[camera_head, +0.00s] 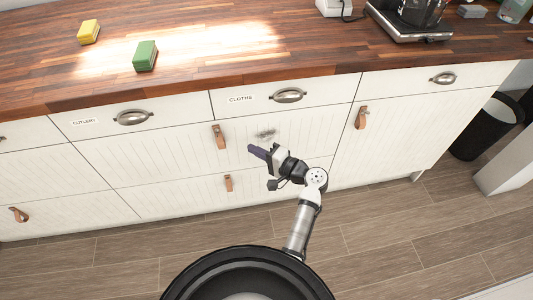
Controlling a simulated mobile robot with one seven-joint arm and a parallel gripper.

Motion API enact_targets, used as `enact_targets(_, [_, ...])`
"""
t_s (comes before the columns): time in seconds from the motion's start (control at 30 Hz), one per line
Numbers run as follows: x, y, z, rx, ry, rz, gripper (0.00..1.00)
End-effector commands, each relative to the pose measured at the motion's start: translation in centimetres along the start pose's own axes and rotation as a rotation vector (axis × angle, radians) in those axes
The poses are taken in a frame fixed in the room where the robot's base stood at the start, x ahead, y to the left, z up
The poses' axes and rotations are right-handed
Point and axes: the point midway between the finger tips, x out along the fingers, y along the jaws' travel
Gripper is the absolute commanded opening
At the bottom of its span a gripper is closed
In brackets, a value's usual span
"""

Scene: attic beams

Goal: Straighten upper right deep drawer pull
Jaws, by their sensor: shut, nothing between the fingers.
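The upper deep drawer front (165,150) is white, grooved and closed, below the shallow drawers. Its brown leather pull (219,137) hangs near the middle of the front, leaning slightly with its lower end to the right. I cannot tell how much of that lean is from the viewing angle. My gripper (257,152) has dark purple fingers, shut and empty. It points left, to the right of the pull and a little lower, with a gap between them. A dark smudge (265,134) marks the front just above the fingers.
A lower deep drawer has its own leather pull (228,183). A right-hand door has another leather pull (361,117). Metal cup handles (288,95) stick out above. The worktop (250,75) holds sponges and a coffee machine. The floor (400,230) is clear in front.

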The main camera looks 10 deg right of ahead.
Motion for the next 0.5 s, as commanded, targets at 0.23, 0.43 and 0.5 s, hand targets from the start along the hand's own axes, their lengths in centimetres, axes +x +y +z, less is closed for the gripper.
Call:
enact_targets(0.23, [4.5, -0.2, 1.1, 0.001, -0.002, 0.002, 0.00])
enact_targets(0.43, [5.9, -0.1, 2.5, -0.001, 0.002, 0.002, 0.00])
enact_targets(0.5, [6.1, 0.0, 2.7, -0.001, 0.002, 0.002, 0.00])
